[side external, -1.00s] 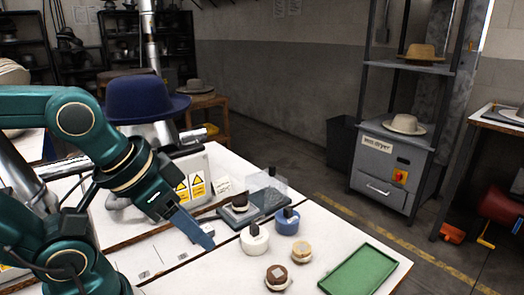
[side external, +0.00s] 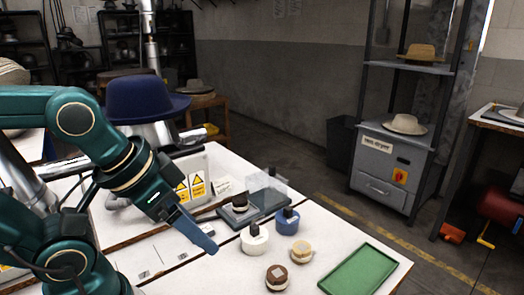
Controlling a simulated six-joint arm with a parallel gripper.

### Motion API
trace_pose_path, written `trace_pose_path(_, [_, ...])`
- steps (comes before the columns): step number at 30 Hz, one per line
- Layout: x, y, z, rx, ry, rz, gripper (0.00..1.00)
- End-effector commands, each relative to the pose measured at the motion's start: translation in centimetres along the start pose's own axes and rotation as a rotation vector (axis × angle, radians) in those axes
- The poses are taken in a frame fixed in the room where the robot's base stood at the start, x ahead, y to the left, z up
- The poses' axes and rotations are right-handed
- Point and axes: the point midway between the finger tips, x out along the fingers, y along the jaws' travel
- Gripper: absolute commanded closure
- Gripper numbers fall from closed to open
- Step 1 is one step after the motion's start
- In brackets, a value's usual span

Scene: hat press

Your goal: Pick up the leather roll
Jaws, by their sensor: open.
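A dark brown roll with a pale band (side external: 277,278) stands near the front of the white table, and looks like leather. A tan roll (side external: 301,252) stands just behind it, to its right. Another dark brown roll (side external: 240,203) sits on the grey plate of a small device farther back. I cannot tell for sure which of them is the leather roll. My gripper (side external: 210,246), with blue fingers, is open and empty above the table. It is left of the front rolls and apart from them. The side-on angle hides the gap between the fingers.
A green tray (side external: 325,286) lies at the table's right edge. A blue hat (side external: 146,100) sits on the press behind my arm.

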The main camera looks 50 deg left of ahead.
Motion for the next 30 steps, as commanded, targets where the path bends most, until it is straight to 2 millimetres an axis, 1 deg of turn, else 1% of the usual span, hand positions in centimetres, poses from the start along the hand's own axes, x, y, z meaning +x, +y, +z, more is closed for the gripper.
trace_pose_path(9, [0.0, 0.0, -0.1, 0.000, 0.003, 0.000, 0.12])
trace_pose_path(11, [0.0, 0.0, -0.5, -0.001, 0.021, 0.001, 0.12])
trace_pose_path(13, [-0.1, 0.3, -1.7, -0.014, 0.077, 0.014, 0.12])
trace_pose_path(14, [-0.3, 0.5, -2.5, -0.025, 0.114, 0.027, 0.12])
trace_pose_path(17, [-1.0, 1.5, -6.4, -0.094, 0.269, 0.085, 0.12])
trace_pose_path(18, [-1.2, 1.9, -8.1, -0.134, 0.326, 0.113, 0.12])
trace_pose_path(19, [-1.3, 2.1, -9.4, -0.168, 0.367, 0.133, 0.12])
trace_pose_path(21, [-1.3, 2.2, -12.4, -0.256, 0.450, 0.168, 0.12])
trace_pose_path(22, [-1.2, 2.1, -13.5, -0.297, 0.482, 0.178, 0.12])
trace_pose_path(24, [-0.6, 1.5, -16.0, -0.395, 0.546, 0.185, 0.12])
trace_pose_path(25, [-0.3, 1.1, -16.9, -0.438, 0.569, 0.181, 0.12])
trace_pose_path(27, [0.9, -0.2, -18.7, -0.541, 0.619, 0.153, 0.12])
trace_pose_path(29, [2.2, -1.6, -19.7, -0.623, 0.653, 0.110, 0.12])
trace_pose_path(30, [3.1, -2.6, -20.1, -0.671, 0.673, 0.072, 0.12])
